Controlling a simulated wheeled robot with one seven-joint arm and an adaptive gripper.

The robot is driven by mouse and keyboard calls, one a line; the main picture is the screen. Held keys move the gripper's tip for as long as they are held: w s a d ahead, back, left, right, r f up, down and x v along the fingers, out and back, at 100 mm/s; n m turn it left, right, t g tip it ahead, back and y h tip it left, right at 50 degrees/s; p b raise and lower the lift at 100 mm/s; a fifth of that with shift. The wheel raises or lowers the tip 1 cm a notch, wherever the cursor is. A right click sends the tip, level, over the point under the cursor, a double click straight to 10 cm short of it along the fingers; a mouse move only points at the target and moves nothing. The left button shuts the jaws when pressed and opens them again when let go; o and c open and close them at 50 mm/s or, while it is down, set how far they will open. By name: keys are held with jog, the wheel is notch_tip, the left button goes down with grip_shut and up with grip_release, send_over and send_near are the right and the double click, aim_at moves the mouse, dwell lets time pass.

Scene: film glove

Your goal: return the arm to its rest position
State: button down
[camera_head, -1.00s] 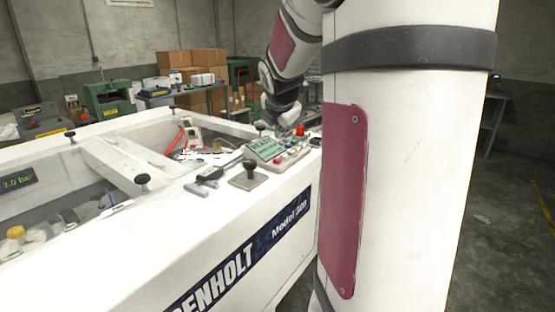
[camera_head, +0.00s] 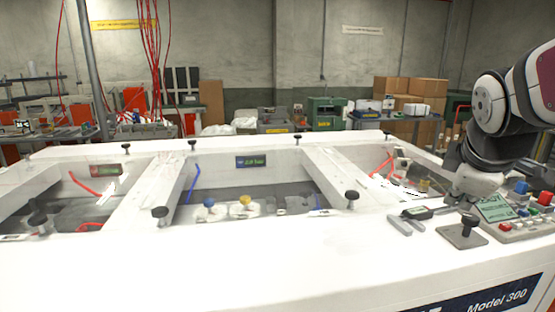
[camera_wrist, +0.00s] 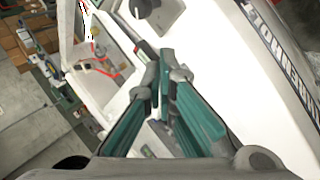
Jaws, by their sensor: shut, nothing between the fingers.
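My arm (camera_head: 492,105) comes in from the right edge of the head view. Its white and grey wrist part hangs low over the right end of the white machine, just behind the control panel (camera_head: 510,215). My gripper (camera_wrist: 162,82) shows in the wrist view as two green and grey fingers brought together with nothing between them. It is above the machine's white top (camera_wrist: 210,50). In the head view the fingers cannot be made out clearly.
The long white machine (camera_head: 290,250) fills the foreground, with open bays, cross beams and several black knobs. A joystick (camera_head: 467,229) and a grey handle piece (camera_head: 408,222) are close to my arm. Cardboard boxes (camera_head: 405,90) and green machines (camera_head: 327,108) stand behind.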

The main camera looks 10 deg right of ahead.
jog(key=s+a+f+m+y, duration=0.2)
jog(key=s+a+m, duration=0.2)
jog(key=s+a, duration=0.3)
jog(key=s+a+f+m+y, duration=0.2)
jog(key=s+a+m, duration=0.3)
jog(key=a, duration=0.5)
jog(key=shift+s+a+g, duration=0.3)
jog(key=shift+s+a, duration=0.05)
jog(key=shift+s, duration=0.65)
